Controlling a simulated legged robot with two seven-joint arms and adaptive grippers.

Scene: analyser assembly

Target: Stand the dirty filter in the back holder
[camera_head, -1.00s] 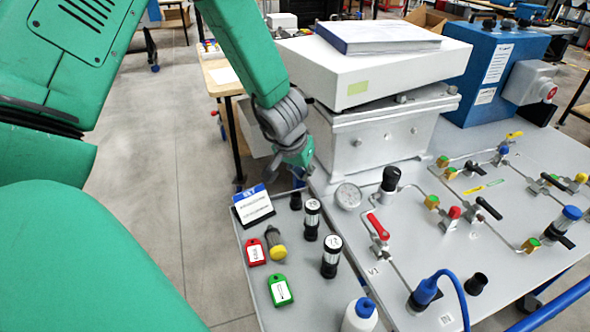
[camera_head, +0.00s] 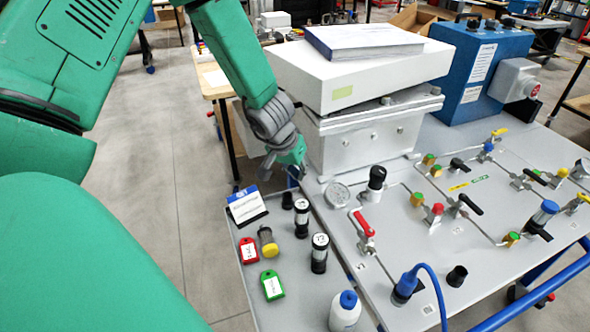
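A dark grey filter with a yellow end (camera_head: 268,242) is on the grey tray, between the tags and the black-and-white cylinders. I cannot tell whether it is the dirty one. Two cylinders with black ends and pale middles stand to its right, the rear one (camera_head: 301,218) and the front one (camera_head: 319,254). A small black cup-like holder (camera_head: 287,201) stands behind them and looks empty. My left gripper (camera_head: 293,172) hangs above the tray's back edge, behind this holder and apart from the filter. Its fingers are small and partly hidden, so their opening is unclear. My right gripper is out of view.
A sign (camera_head: 246,206), a red tag (camera_head: 249,250) and a green tag (camera_head: 272,286) are on the tray. A white bottle (camera_head: 345,312) stands at the front. The panel to the right carries a gauge (camera_head: 337,195), valves and a blue hose. A white box (camera_head: 345,75) stands behind.

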